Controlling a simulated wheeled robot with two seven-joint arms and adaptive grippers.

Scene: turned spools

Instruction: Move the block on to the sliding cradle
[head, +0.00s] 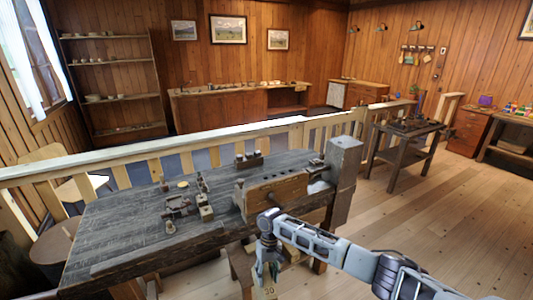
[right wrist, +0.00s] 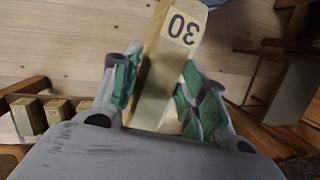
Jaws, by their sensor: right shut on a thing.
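The block (right wrist: 160,75) is a long pale wooden bar with a white label reading 30. My right gripper (right wrist: 153,98) is shut on it, with its green-padded fingers on both sides. In the head view my right gripper (head: 268,268) points down in front of the workbench, and the block (head: 268,291) shows below it at the bottom edge, partly cut off. I cannot tell for sure which thing is the sliding cradle. My left gripper is not in view.
The dark workbench (head: 120,235) carries several small wooden and metal parts. A large wooden vise-like piece (head: 275,190) and a grey post (head: 344,165) stand at its right end. The right wrist view shows several similar blocks (right wrist: 56,112) at the left. Open floor (head: 400,225) lies right.

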